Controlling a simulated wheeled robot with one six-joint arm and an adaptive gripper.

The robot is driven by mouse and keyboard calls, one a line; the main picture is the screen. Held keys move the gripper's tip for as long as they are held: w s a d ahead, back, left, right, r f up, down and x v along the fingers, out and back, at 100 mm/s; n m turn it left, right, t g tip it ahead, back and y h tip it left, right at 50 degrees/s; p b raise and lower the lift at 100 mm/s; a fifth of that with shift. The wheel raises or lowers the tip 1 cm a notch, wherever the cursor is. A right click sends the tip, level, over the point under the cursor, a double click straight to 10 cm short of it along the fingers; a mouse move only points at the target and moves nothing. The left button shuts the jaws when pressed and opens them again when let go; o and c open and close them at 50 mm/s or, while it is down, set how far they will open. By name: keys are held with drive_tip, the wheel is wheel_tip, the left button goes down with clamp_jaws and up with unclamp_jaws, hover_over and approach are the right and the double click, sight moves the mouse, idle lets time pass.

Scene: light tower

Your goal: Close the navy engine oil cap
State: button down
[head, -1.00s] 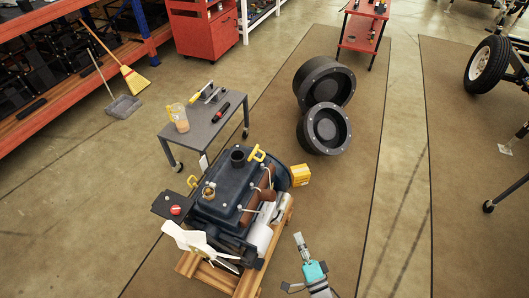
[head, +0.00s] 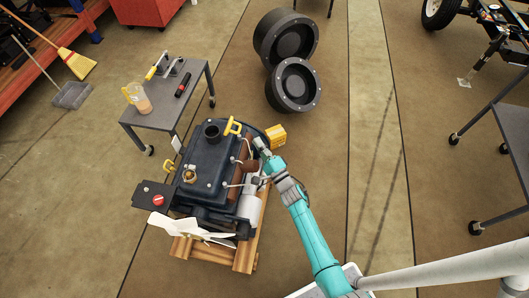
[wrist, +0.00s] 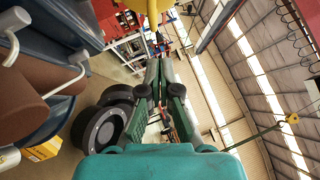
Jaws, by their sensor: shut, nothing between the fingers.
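The navy engine (head: 205,158) stands on a wooden pallet, left of my gripper. A dark round neck (head: 211,132) rises from the far part of its top cover, with a yellow handle-like piece (head: 233,127) close to its right. I cannot tell whether the neck or the yellow piece belongs to the oil cap. A small brass-coloured fitting (head: 189,176) is nearer the front of the cover. My gripper (head: 259,143) is shut and empty at the engine's right side, beside the neck and apart from it. In the wrist view its closed fingers (wrist: 160,88) point away from the engine top.
A yellow box (head: 276,135) is just beyond my gripper. Brown pipes (head: 243,168) and a white cylinder (head: 249,206) line the engine's right side, and a white fan (head: 185,229) its front. A grey table (head: 170,100) and black wheels (head: 294,85) stand behind. The floor to the right is partly clear.

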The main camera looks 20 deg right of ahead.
drive_tip(key=w+a+r, duration=0.2)
drive_tip(key=w+a, duration=0.1)
drive_tip(key=w, duration=0.2)
drive_tip(key=shift+a, duration=0.3)
drive_tip(key=shift+a+r, duration=0.1)
drive_tip(key=shift+r, duration=0.1)
